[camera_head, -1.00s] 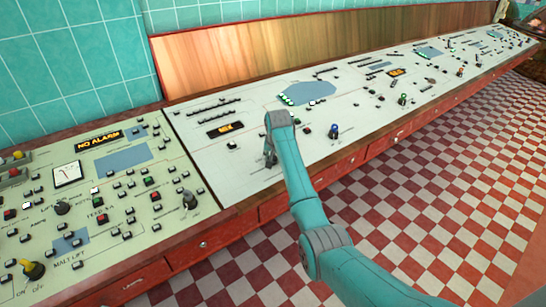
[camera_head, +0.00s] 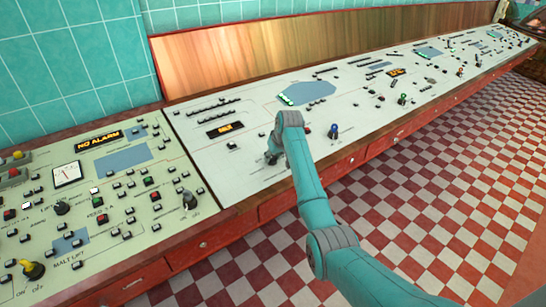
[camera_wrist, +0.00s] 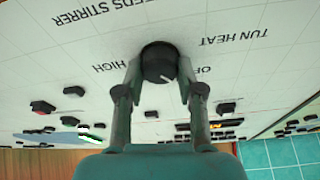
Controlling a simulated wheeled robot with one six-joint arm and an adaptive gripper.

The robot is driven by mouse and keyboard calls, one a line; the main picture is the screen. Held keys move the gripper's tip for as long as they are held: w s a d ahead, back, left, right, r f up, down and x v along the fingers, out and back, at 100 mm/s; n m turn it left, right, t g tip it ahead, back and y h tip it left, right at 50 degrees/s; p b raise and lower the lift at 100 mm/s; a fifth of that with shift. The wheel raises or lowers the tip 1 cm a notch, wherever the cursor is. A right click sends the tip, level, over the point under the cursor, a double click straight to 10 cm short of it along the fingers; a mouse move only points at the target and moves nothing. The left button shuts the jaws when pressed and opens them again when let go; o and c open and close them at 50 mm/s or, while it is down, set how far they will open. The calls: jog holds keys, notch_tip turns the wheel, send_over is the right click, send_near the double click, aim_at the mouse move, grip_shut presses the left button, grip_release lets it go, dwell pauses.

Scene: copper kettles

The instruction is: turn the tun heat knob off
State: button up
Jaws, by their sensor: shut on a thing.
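The tun heat knob (camera_wrist: 159,60) is dark and round, seen from close by in the wrist view with the panel lettering upside down. "TUN HEAT" (camera_wrist: 234,37) is printed beside it. "HIGH" (camera_wrist: 111,67) stands to its left, and "OFF", partly hidden by a finger, to its lower right. A pale pointer mark on the knob faces down and slightly right, towards the "OFF" side. My gripper (camera_wrist: 160,68) has one finger on each side of the knob and is shut on it.
The pale control panel (camera_head: 240,175) carries many buttons and switches. The checkered floor (camera_head: 430,215) in front is clear.

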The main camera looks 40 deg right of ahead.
jog(key=shift+n, duration=1)
jog(key=o, duration=1.1)
jog(key=shift+o, duration=0.2)
jog(key=v, duration=1.2)
jog(key=shift+d, duration=0.25)
